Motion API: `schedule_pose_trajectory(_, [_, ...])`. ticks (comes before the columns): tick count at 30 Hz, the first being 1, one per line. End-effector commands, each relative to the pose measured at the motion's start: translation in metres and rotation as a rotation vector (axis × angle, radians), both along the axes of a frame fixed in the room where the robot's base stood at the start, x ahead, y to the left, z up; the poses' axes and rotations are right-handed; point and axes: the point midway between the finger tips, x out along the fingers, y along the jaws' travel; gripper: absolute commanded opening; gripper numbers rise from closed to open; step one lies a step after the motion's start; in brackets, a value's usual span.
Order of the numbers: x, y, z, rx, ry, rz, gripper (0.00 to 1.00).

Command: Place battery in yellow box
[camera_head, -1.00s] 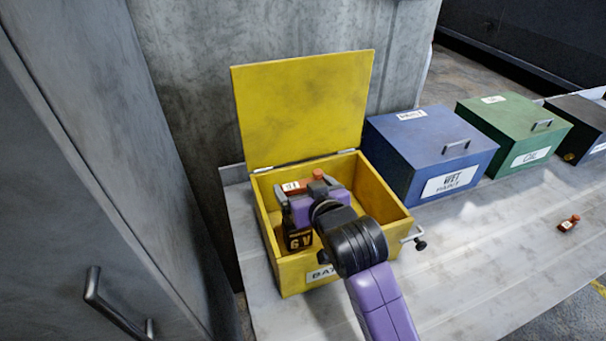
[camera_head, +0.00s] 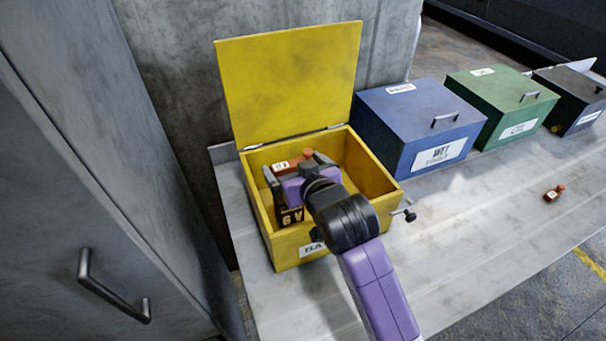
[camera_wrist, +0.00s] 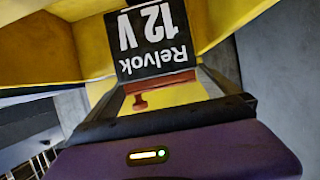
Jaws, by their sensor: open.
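The yellow box (camera_head: 385,185) stands on the metal counter with its lid (camera_head: 290,85) raised at the back. A battery with a red-brown top (camera_head: 283,165) and a white label is inside it. A dark face with "6 V" (camera_head: 291,216) shows below my gripper; I cannot tell whether it belongs to the same battery. My gripper (camera_head: 296,170) is open inside the box opening, with its fingers at either side of the red-brown top. In the wrist view a black battery (camera_wrist: 155,40) reads "Relvok 12 V", upside down, beyond the gripper. Its lower parts are hidden.
A blue box (camera_head: 420,125), a green box (camera_head: 500,105) and a black box (camera_head: 570,100) stand closed to the right. A small red-brown item (camera_head: 554,193) lies on the counter (camera_head: 470,230). A grey cabinet (camera_head: 100,190) is close on the left.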

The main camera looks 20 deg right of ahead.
Motion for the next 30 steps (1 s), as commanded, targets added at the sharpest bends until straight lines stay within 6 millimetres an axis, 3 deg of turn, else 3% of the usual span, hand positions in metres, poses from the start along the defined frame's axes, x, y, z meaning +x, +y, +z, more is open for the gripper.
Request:
schedule_pose_trajectory(15, [-0.087, 0.0, 0.035, 0.0, 0.0, 0.0, 1.0])
schedule_pose_trajectory(21, [-0.103, 0.0, 0.042, 0.0, 0.0, 0.0, 1.0])
schedule_pose_trajectory(30, [-0.106, 0.0, 0.042, 0.0, 0.002, 0.0, 1.0])
